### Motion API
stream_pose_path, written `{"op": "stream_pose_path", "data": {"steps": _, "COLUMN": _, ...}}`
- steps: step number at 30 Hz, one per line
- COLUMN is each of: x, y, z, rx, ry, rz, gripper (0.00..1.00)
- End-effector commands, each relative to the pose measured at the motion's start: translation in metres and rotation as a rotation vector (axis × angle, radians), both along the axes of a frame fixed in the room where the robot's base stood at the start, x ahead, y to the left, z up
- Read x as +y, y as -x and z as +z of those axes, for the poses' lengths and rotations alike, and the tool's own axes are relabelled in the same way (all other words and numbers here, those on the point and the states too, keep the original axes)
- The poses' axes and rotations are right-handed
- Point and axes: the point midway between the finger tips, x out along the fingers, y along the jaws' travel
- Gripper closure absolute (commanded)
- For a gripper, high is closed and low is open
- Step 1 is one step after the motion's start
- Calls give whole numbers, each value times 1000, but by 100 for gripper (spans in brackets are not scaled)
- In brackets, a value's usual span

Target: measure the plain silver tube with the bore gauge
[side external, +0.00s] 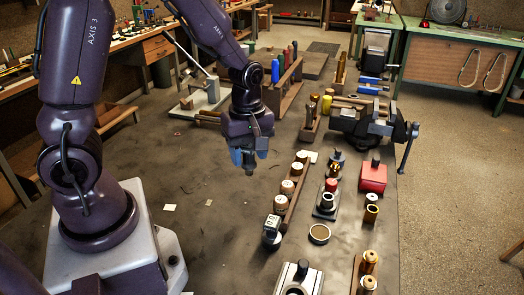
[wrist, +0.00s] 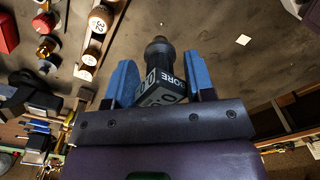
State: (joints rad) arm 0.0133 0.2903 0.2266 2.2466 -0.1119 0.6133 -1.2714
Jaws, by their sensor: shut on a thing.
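My gripper (side external: 248,168) hangs above the dark bench, left of the rows of parts. Its blue fingers are shut on the bore gauge, which shows in the wrist view (wrist: 158,88) between the fingertips as a boxy head with "BORE" and "0.0" lettering and a dark round end. In the side view most of the gauge is hidden by the fingers; a dark end (side external: 249,171) shows below them. I cannot tell for sure which part is the plain silver tube. A silver piece with a dark post (side external: 295,278) stands at the bottom edge, partly cut off.
A red box (side external: 373,177), a shallow round dish (side external: 319,234) and a vise (side external: 374,122) are to the right. The bench below and left of my gripper is mostly clear.

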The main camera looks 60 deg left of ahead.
Motion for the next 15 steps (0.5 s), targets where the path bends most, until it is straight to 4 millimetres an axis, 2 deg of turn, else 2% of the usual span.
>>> {"op": "stream_pose_path", "data": {"steps": 2, "x": -4, "y": 4, "z": -7, "rx": 4, "ry": 1, "rz": -11, "gripper": 80}}
{"op": "stream_pose_path", "data": {"steps": 5, "x": -8, "y": -13, "z": -15, "rx": 3, "ry": 0, "rz": -39, "gripper": 80}}
{"op": "stream_pose_path", "data": {"steps": 15, "x": -49, "y": -129, "z": -38, "rx": 1, "ry": 1, "rz": -79, "gripper": 80}}
